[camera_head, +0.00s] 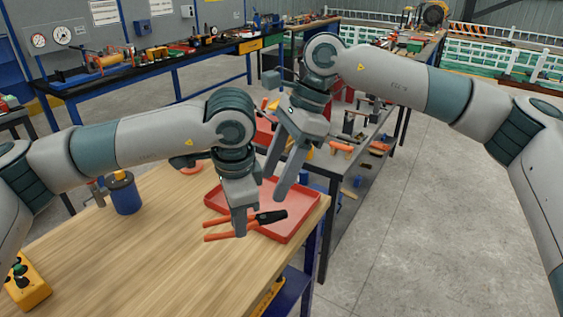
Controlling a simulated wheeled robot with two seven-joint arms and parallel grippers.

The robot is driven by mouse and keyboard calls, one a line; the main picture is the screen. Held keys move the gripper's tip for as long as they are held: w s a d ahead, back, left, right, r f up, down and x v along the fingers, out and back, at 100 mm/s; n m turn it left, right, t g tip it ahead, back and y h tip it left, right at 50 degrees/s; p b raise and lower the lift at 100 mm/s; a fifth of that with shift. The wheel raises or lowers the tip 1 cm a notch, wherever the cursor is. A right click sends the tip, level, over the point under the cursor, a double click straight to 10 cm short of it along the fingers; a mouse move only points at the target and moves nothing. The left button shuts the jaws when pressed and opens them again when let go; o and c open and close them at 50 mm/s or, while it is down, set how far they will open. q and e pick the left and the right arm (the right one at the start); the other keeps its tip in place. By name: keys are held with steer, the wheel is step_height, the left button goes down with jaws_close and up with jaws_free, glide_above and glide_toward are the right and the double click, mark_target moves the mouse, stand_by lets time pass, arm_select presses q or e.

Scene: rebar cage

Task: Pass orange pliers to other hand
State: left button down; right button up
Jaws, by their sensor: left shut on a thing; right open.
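The orange pliers (219,236) have orange handles pointing left and a dark head (271,216) pointing right. My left gripper (240,229) points down and is shut on the pliers around their middle, over the near-left part of the red tray (290,233). I cannot tell whether the pliers touch the tray. My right gripper (275,188) is open and empty, above and to the right of the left gripper, over the far side of the tray. Its fingers point down and the pliers are apart from it.
The wooden table (130,265) has a clear front area. A blue container (124,192) stands at its left, and a yellow control box (27,285) at the near left corner. A cluttered metal bench (345,190) stands behind the table. Open floor lies at the right.

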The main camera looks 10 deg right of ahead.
mark_target(258, 218)
steer(key=x, duration=0.8)
steer(key=shift+a+f, duration=0.15)
steer(key=shift+f, duration=0.1)
steer(key=c, duration=1)
arm_select(q)
steer(key=c, duration=2.2)
jaws_free()
arm_select(e)
steer(key=shift+c, duration=1.3)
arm_select(q)
steer(key=o, duration=0.5)
arm_select(e)
steer(key=shift+s, duration=0.1)
jaws_close()
arm_select(q)
steer(key=shift+r, duration=0.1)
steer(key=shift+s+d+r, duration=0.1)
steer(key=shift+s+r, duration=0.05)
steer(key=shift+r, duration=1.15)
steer(key=shift+s+a+r, duration=0.1)
steer(key=shift+s+r, duration=0.05)
steer(key=shift+r, duration=1.1)
steer(key=shift+s+d+r, duration=0.1)
steer(key=shift+s+r, duration=0.05)
steer(key=shift+r, duration=1.15)
